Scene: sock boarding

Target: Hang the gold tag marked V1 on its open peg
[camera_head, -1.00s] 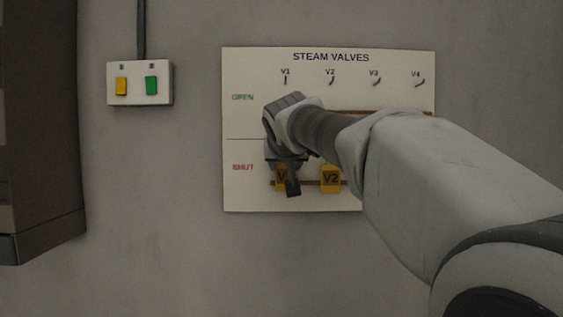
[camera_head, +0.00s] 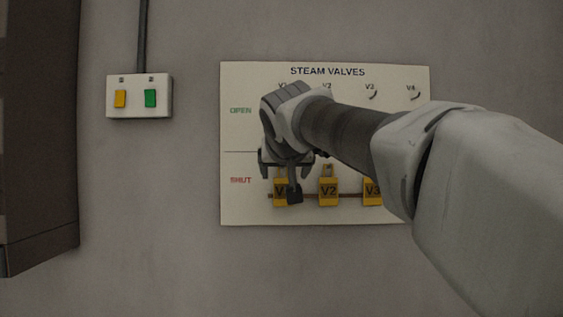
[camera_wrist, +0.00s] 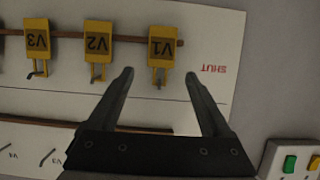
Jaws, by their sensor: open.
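The gold V1 tag (camera_head: 279,190) hangs in the SHUT row at the left end of the lower bar on the steam valves board (camera_head: 240,209). In the wrist view, which is upside down, the V1 tag (camera_wrist: 162,46) hangs by its loop. My gripper (camera_wrist: 159,73) is open and empty, with one finger to each side of the tag's loop end and short of its body. In the head view my gripper (camera_head: 279,183) partly covers the tag. The V1 open peg is hidden behind my gripper in the head view.
The V2 tag (camera_head: 328,191) and V3 tag (camera_head: 373,191) hang to the right on the same bar. Bare hooks show under V3 (camera_head: 372,95) and V4 (camera_head: 415,96) in the OPEN row. A switch box (camera_head: 139,97) and a dark cabinet (camera_head: 40,130) are at left.

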